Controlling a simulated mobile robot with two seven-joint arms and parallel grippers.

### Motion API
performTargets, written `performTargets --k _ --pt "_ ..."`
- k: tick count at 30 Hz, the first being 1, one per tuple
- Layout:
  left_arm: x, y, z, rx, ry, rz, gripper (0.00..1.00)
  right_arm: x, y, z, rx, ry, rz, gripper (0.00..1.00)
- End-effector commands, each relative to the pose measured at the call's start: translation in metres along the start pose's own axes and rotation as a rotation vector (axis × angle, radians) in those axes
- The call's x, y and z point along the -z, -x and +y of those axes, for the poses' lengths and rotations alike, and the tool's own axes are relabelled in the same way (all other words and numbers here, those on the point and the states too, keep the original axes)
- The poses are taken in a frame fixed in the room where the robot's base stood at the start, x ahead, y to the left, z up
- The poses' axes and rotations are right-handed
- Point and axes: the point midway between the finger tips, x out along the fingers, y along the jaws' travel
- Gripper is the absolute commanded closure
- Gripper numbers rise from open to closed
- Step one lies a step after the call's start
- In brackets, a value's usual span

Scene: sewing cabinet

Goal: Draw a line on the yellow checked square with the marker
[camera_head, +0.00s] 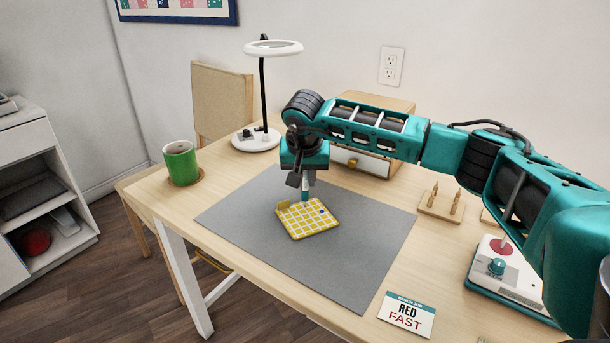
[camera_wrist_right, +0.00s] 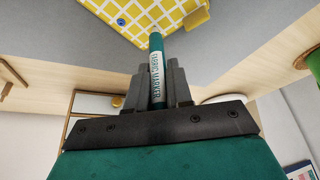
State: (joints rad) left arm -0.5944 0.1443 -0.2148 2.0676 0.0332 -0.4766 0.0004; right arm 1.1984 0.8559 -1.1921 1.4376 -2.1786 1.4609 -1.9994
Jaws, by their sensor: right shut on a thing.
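The yellow checked square (camera_head: 310,219) lies on the grey mat (camera_head: 240,243) on the table. It also shows at the top of the right wrist view (camera_wrist_right: 145,14), with a small blue spot on it. My right gripper (camera_head: 304,186) is above the back edge of the square and shut on the marker (camera_wrist_right: 157,72). The marker has a teal end and a white label reading "FABRIC MARKER". It points down at the square; I cannot tell whether its tip touches. My left gripper is not in view.
A green mug (camera_head: 181,163) on a coaster stands at the left. A white lamp (camera_head: 256,138) and a wooden drawer box (camera_head: 362,163) stand behind. Pegs (camera_head: 440,203), a box with a red disc and teal knob (camera_head: 498,275), and a "RED FAST" card (camera_head: 407,314) are at the right.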

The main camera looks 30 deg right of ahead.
Motion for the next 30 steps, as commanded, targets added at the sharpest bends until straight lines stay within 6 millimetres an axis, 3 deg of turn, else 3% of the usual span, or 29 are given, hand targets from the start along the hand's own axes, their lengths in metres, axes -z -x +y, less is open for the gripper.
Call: performTargets --k 30 --pt "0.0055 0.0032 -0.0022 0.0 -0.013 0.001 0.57 -0.0092 0.0019 0.0046 -0.001 0.0 -0.001 1.0"
